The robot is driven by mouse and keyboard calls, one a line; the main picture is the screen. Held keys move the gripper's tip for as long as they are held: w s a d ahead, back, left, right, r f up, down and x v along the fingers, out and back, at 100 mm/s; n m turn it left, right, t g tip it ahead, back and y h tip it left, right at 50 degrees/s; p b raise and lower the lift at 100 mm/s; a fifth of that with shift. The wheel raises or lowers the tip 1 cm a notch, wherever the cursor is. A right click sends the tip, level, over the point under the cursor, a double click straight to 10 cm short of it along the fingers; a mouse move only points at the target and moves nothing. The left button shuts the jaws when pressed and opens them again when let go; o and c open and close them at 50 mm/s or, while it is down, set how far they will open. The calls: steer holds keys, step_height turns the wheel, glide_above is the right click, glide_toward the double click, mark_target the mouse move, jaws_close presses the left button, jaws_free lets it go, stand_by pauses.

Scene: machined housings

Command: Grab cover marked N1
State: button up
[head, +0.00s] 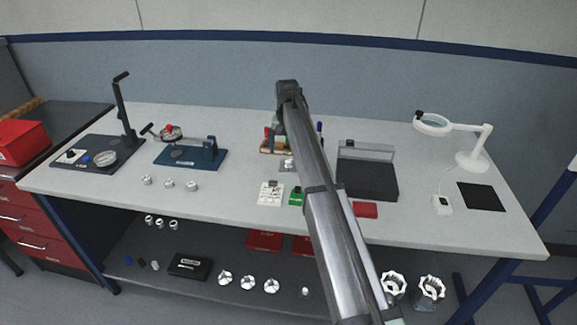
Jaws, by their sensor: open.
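Three small silver, cylindrical parts stand in a row on the bench top at the left front: a left one (146,180), a middle one (169,184) and a right one (191,186). Several similar silver parts (161,222) stand on the lower shelf. Any N1 marking is too small to read, so I cannot tell which part is the marked cover. My gripper (279,130) is open at the bench's middle, well right of the row and partly hidden by my arm. I see nothing held in it.
A blue fixture (190,155) stands behind the row; a dark base with a tall lever (122,110) is at the left. A grey tray (368,180), a red pad (365,210) and a white magnifier lamp (472,158) are right.

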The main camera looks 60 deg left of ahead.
mark_target(288, 160)
steer(key=shift+w+f, duration=0.15)
steer(key=shift+f, duration=1.45)
steer(key=shift+w+f, duration=0.15)
steer(key=shift+f, duration=1.45)
steer(key=c, duration=1.2)
steer(key=shift+o, duration=0.2)
steer(key=shift+r, duration=0.1)
